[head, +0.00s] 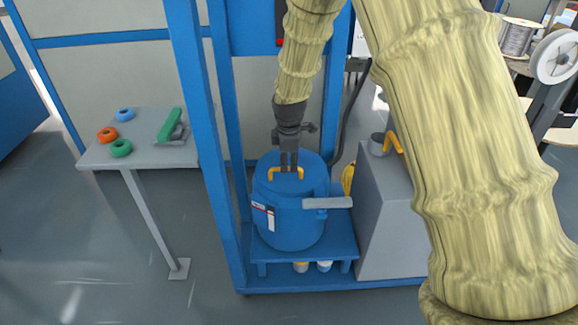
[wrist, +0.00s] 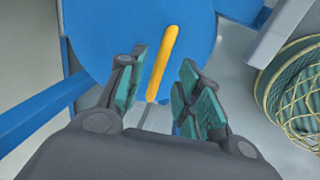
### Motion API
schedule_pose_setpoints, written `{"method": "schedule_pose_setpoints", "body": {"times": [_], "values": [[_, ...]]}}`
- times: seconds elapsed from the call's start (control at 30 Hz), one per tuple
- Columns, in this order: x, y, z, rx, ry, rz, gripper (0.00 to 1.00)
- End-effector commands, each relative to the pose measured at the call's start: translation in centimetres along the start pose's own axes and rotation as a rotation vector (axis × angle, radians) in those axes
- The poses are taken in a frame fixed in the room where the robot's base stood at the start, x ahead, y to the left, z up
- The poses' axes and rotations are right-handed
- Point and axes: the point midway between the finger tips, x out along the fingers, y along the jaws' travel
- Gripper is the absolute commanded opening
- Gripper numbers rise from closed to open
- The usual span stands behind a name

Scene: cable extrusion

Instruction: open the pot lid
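The blue pot (head: 290,215) stands on a blue shelf inside a blue frame. Its blue lid (head: 263,180) is on top and carries a yellow handle (head: 299,172). My gripper (head: 289,168) points down over the lid at the handle. In the wrist view, the yellow handle (wrist: 163,62) shows as a bar between and beyond the two open fingers (wrist: 165,100). There is space on both sides of the bar, and I see no finger pressing on it. The blue lid (wrist: 110,40) fills the upper left there. How far the fingertips are above the lid is hard to tell.
A grey bar (head: 327,203) juts from the pot's right side. Blue posts (head: 200,130) stand close at the left. A grey box (head: 385,225) stands at the right. A grey table (head: 150,145) at the left holds coloured rings and a green object.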

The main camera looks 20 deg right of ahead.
Motion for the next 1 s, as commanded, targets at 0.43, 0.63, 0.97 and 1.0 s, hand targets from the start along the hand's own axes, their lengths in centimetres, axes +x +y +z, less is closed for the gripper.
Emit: {"method": "schedule_pose_setpoints", "body": {"times": [0.43,0.63,0.97,1.0], "values": [[2.1,0.1,0.2,0.004,-0.001,0.001,0.34],[2.1,0.0,0.2,0.004,-0.001,0.001,0.22],[2.1,0.0,0.2,0.004,0.0,0.001,0.0],[2.0,0.1,0.3,0.004,0.0,0.001,0.0]]}}
